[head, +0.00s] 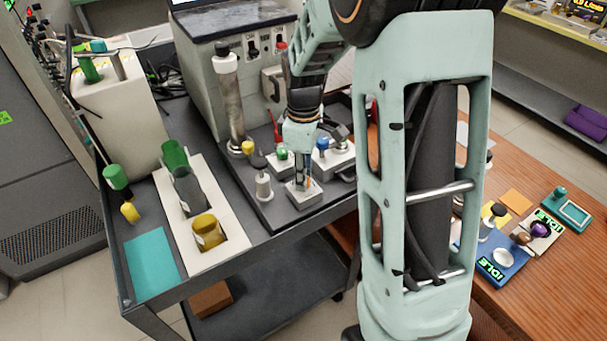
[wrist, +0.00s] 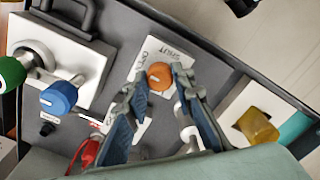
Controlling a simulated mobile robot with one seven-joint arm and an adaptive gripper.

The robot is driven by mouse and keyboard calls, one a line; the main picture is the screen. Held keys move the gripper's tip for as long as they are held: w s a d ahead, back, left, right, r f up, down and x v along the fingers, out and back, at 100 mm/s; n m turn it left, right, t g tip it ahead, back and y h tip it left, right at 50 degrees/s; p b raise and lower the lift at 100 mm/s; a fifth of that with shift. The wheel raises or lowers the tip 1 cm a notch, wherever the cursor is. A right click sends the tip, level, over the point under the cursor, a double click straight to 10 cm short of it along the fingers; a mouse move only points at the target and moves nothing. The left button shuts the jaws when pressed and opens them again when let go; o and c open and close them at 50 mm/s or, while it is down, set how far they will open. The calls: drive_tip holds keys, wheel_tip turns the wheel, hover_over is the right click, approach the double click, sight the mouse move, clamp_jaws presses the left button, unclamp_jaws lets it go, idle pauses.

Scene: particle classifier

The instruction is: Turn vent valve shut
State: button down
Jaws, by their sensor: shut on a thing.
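The vent valve appears to be the orange knob (wrist: 160,75) with a pale pointer line. It sits on a small white plate (wrist: 153,50) with printed words; one reads like SHUT, the other like OPEN. In the head view the plate (head: 303,198) lies near the front edge of the dark bench top. My gripper (wrist: 158,81) points down with one finger on each side of the knob and is shut on it. In the head view my gripper (head: 303,182) hides most of the knob.
A blue knob (wrist: 58,97) and a green knob (wrist: 11,73) on white blocks stand close by. A tall metal cylinder (head: 228,105) rises behind. An amber jar (head: 207,231) stands farther left.

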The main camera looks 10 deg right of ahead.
drive_tip(key=m, duration=0.8)
drive_tip(key=shift+m, duration=0.3)
drive_tip(key=m+p, duration=0.1)
drive_tip(key=m, duration=0.3)
drive_tip(key=shift+r+m, duration=0.1)
drive_tip(key=shift+m, duration=0.2)
drive_tip(key=m, duration=0.4)
drive_tip(key=shift+m, duration=0.3)
drive_tip(key=c, duration=1.7)
unclamp_jaws()
drive_tip(key=shift+o, duration=0.2)
